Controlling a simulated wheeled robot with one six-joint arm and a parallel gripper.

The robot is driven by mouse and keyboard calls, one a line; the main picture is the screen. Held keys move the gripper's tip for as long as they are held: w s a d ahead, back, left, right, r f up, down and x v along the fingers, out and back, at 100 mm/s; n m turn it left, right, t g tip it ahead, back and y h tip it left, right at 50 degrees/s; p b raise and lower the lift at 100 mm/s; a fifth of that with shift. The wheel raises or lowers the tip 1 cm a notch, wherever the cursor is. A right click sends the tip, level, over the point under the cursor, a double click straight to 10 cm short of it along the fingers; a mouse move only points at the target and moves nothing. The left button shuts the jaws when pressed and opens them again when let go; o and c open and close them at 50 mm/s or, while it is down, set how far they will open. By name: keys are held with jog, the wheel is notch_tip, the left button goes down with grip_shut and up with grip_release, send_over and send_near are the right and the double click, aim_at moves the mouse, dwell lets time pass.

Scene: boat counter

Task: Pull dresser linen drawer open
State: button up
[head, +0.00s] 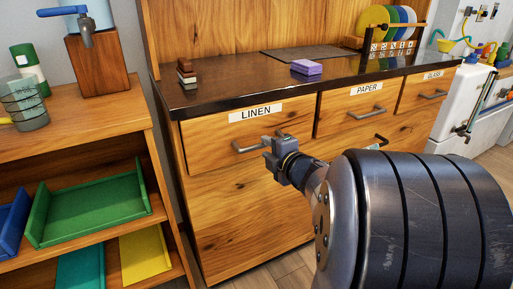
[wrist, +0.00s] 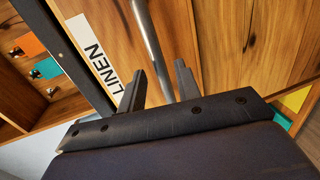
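The linen drawer (head: 215,130) is the left top drawer of the dresser, under a white LINEN label (head: 256,112). Its front looks flush with the dresser. Its metal bar handle (head: 243,149) shows left of my gripper (head: 268,146), which covers the handle's right part in the head view. In the wrist view, the handle (wrist: 148,40) runs down between the two spread fingers of my gripper (wrist: 160,72). Gaps show on both sides of the bar, so the fingers are open around it and not clamped. The LINEN label (wrist: 95,60) is at left there.
The dark top (head: 225,92) holds a brown block stack (head: 186,73) and a purple sponge (head: 307,67). A wooden shelf with trays (head: 92,205) stands at left. Floor shows in front.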

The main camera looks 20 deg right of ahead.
aim_at(264, 146)
jog(key=shift+w+f+b, duration=0.2)
jog(key=shift+w, duration=0.7)
jog(key=shift+w+f+b, duration=0.15)
jog(key=shift+w, duration=0.75)
grip_shut()
